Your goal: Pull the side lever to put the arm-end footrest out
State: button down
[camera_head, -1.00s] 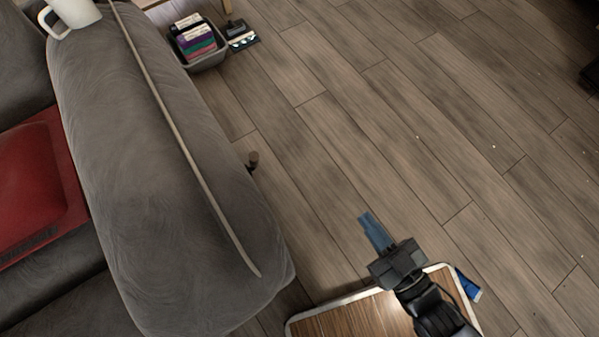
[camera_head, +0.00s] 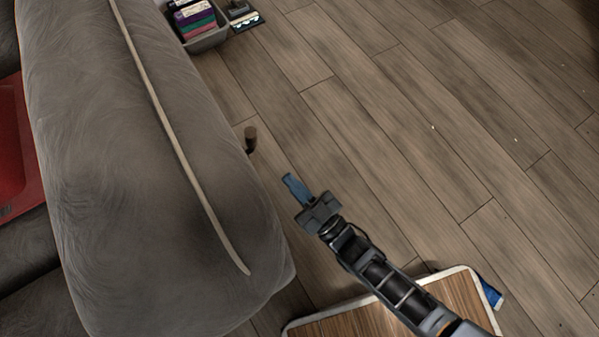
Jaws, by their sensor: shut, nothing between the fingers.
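The side lever (camera_head: 250,138) is a short dark brown knob that sticks out from the outer side of the grey sofa arm (camera_head: 150,200). Its lower part is hidden by the sofa arm. My gripper (camera_head: 289,180) has blue fingers, shut and empty. It is to the right of and below the lever in the picture, apart from it, with its fingertips pointing up and left toward the lever. No extended footrest can be made out in this view.
A grey bin (camera_head: 207,36) with folded coloured items stands on the floor at the top. A wood-topped tray or table (camera_head: 340,322) with a white rim is below my arm, with a blue item (camera_head: 490,292) beside it. The plank floor to the right is clear.

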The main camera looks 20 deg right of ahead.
aim_at(255, 141)
jog(key=b+x, duration=0.1)
jog(key=x, duration=0.8)
jog(key=shift+w+a+r, duration=0.1)
jog(key=shift+w+a, duration=0.05)
jog(key=shift+w, duration=0.2)
jog(key=w+r+g+p, duration=0.1)
jog(key=p, duration=0.2)
jog(key=w+a+r+g+h+p, duration=0.1)
jog(key=w+p, duration=0.1)
jog(key=w+r+m+g+h+p, duration=0.1)
jog(key=w+p, duration=0.1)
jog(key=p, duration=0.1)
jog(key=shift+a+p, duration=0.2)
jog(key=shift+p, duration=0.15)
jog(key=shift+w+a+f+g+h+p, duration=0.1)
jog(key=shift+w+a+g+h+p, duration=0.1)
jog(key=shift+w+g+p, duration=0.2)
jog(key=shift+w+a+f+g+h+p, duration=0.1)
jog(key=shift+w+g+h+p, duration=0.15)
jog(key=shift+w+g, duration=0.25)
jog(key=shift+w+a, duration=0.15)
jog(key=shift+w, duration=0.4)
